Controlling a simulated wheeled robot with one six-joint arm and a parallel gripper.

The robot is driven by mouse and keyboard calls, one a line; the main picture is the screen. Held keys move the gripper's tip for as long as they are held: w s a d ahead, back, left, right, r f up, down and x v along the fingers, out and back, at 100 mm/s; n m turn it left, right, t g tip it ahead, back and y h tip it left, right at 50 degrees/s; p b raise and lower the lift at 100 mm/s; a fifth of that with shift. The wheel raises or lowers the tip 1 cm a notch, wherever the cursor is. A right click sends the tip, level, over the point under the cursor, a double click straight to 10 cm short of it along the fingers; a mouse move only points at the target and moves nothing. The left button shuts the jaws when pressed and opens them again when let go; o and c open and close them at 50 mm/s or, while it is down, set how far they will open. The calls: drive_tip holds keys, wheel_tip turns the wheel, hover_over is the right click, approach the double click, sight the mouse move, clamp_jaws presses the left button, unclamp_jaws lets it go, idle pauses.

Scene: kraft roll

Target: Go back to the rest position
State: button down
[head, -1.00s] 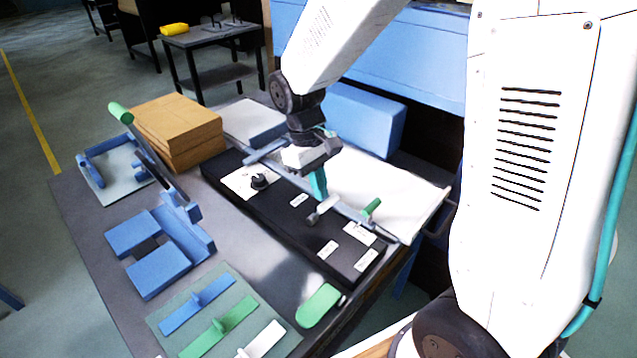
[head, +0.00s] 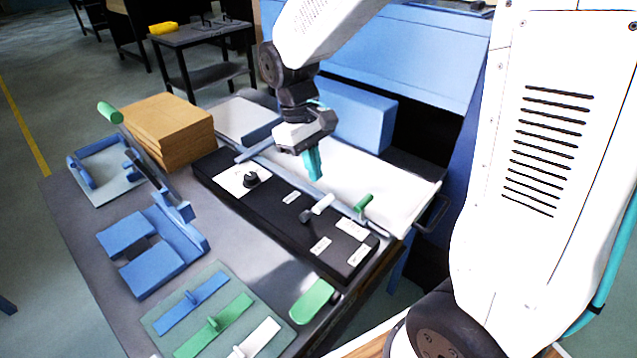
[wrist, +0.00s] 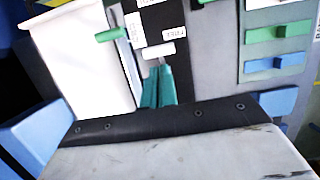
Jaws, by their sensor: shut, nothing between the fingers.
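My gripper (head: 314,166) has teal fingers and hangs above the black control panel (head: 225,183) and the white paper sheet (head: 385,185). It is shut and empty. In the wrist view the teal fingers (wrist: 158,88) point toward the panel's white-handled lever (wrist: 158,50). In the head view this white lever (head: 322,204) lies just below and right of the fingertips, apart from them. A green-handled lever (head: 363,203) stands to its right at the paper's edge.
A blue box (head: 355,115) stands behind the paper. Stacked brown boards (head: 170,130), a blue fixture (head: 150,265) and a mat with coloured handles (head: 165,322) cover the left and front of the table. A green paddle (head: 312,300) lies near the front edge.

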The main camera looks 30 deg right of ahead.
drive_tip(key=s+d+r+m+t, duration=0.1)
drive_tip(key=s+r, duration=0.2)
drive_tip(key=s, duration=0.3)
drive_tip(key=s+d+r+m+t, duration=0.1)
drive_tip(key=s+r+m, duration=0.1)
drive_tip(key=s, duration=0.5)
drive_tip(key=s+d+r+m+t+y, duration=0.1)
drive_tip(key=s+r+t, duration=0.1)
drive_tip(key=s+r, duration=0.2)
drive_tip(key=shift+s+r+m, duration=0.3)
drive_tip(key=shift+s+r, duration=0.1)
drive_tip(key=shift+s, duration=0.75)
